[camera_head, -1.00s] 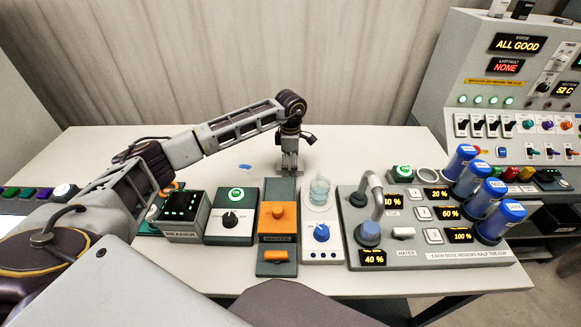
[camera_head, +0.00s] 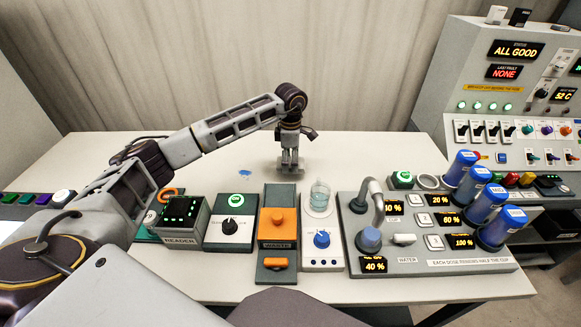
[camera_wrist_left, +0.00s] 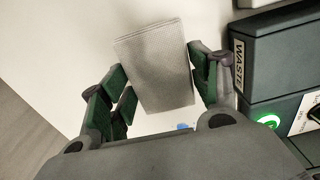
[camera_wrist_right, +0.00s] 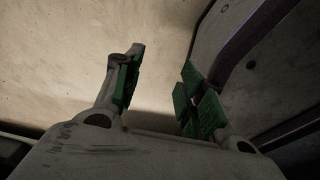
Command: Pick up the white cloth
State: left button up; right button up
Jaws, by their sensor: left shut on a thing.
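The white cloth (camera_wrist_left: 155,65) shows in the left wrist view as a folded, ribbed, greyish-white rectangle. It sits between the green-padded fingers of my left gripper (camera_wrist_left: 163,88), which is shut on it. In the head view my left gripper (camera_head: 289,165) points down over the white table behind the row of devices; the cloth is hard to make out there. My right gripper (camera_wrist_right: 162,88) shows only in its own wrist view, with its fingers apart and nothing between them.
A blue patch (camera_head: 245,174) lies on the table (camera_head: 350,155), left of my left gripper. In front stand the reader (camera_head: 180,220), the orange-topped waste unit (camera_head: 278,222), a glass beaker (camera_head: 319,195) and the water dispenser panel (camera_head: 400,255). The table's back right is clear.

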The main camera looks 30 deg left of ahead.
aim_at(290, 162)
pick_arm(q)
notch_tip(290, 162, up, 5)
jog(key=shift+f, duration=0.1)
jog(key=shift+r, duration=0.65)
pick_arm(e)
jog(key=shift+w+a, duration=0.3)
jog(key=shift+a, duration=0.05)
